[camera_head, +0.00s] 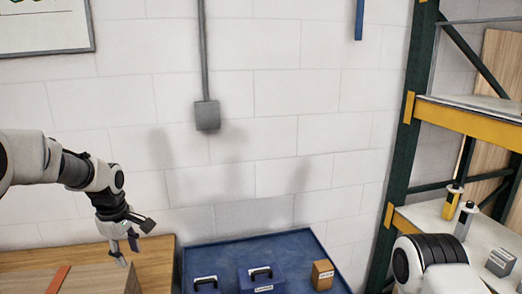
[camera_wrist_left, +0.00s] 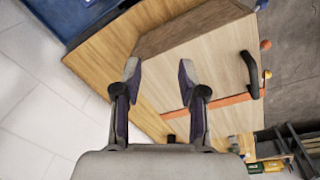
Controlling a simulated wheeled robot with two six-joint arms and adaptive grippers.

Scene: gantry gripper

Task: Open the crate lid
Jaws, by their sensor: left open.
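The wooden crate (camera_head: 100,281) is at the lower left in the head view, cut off by the bottom edge. In the left wrist view its pale lid (camera_wrist_left: 213,60) looks flat and closed. An orange strip (camera_wrist_left: 238,98) crosses the lid. A black handle (camera_wrist_left: 251,75) sits near its right edge. My left gripper (camera_head: 134,243) is open and empty above the crate's far right part. In the wrist view its fingers (camera_wrist_left: 159,72) are spread over the lid, apart from the handle. My right gripper is not in view.
The crate stands on a wooden tabletop (camera_head: 155,255). A rack (camera_head: 400,150) stands farther right. A block wall is behind.

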